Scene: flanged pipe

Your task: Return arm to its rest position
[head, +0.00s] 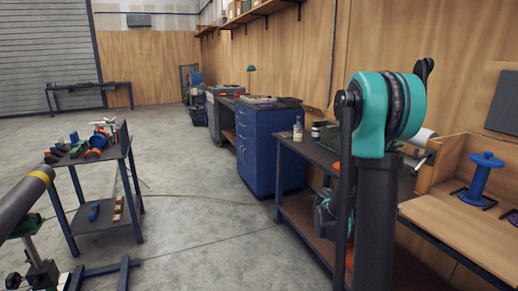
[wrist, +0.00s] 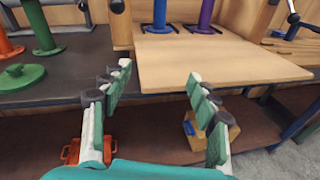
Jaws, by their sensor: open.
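My gripper (wrist: 159,72) shows in the wrist view with its two green-and-grey fingers spread apart. Nothing is between the fingers. They are over the front edge of a workbench with a pale wooden board (wrist: 225,62). In the head view my raised teal arm joint (head: 388,112) stands at the right, in front of the bench along the wall. The gripper itself does not show in the head view.
Flanged posts in orange, green (wrist: 42,28), blue (wrist: 159,14) and purple (wrist: 205,14) stand behind the fingers. A green disc (wrist: 20,76) lies left. A dark pipe (head: 22,207) and a cart (head: 100,158) stand left in the head view.

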